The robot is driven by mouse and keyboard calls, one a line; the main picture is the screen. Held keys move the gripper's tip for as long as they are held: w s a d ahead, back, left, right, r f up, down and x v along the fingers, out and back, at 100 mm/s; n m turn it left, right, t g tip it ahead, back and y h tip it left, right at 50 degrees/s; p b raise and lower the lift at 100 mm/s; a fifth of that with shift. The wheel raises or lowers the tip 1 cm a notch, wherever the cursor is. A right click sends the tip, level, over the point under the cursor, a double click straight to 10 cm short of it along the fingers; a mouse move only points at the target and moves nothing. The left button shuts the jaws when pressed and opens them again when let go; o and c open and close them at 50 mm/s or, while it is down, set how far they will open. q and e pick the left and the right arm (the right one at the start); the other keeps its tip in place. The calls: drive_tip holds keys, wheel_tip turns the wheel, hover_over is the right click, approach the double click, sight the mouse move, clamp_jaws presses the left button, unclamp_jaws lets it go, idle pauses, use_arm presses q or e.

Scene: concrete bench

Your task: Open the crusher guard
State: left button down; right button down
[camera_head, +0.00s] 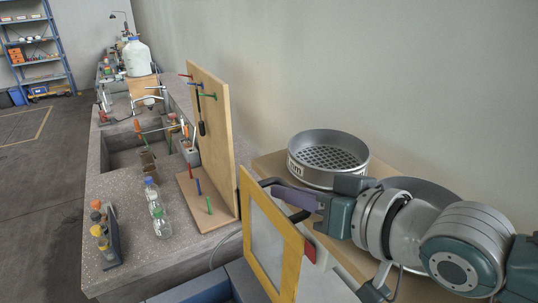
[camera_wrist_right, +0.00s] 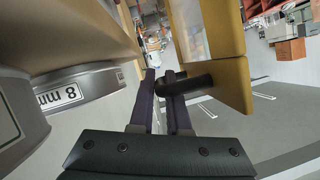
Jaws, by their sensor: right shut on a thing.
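The crusher guard (camera_head: 291,242) is an upright yellow frame around a pale, see-through pane, at the lower middle of the head view. It also shows in the right wrist view (camera_wrist_right: 236,84), at the upper right. Its black handle (camera_head: 268,182) sticks out near the top of the frame; it also shows in the wrist view (camera_wrist_right: 194,85). My right gripper (camera_head: 284,194) reaches in from the right, and its purple fingers (camera_wrist_right: 165,78) are shut on the handle. The fingers hide part of the handle. I cannot tell how far the guard is swung. My left gripper is out of view.
A steel sieve (camera_head: 325,156) stands on a wooden board just behind my right gripper. A wooden pegboard (camera_head: 213,140) with tools stands left of the guard. Bottles (camera_head: 157,212) and a dark rack (camera_head: 113,240) stand on the concrete bench. Blue machine parts (camera_head: 200,290) lie at the bottom.

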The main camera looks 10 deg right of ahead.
drive_tip(key=shift+d, duration=0.15)
idle(0.3)
drive_tip(key=c, duration=0.9)
unclamp_jaws()
drive_tip(key=shift+b+v, duration=0.3)
drive_tip(key=shift+v, duration=4.6)
drive_tip(key=shift+s, duration=0.1)
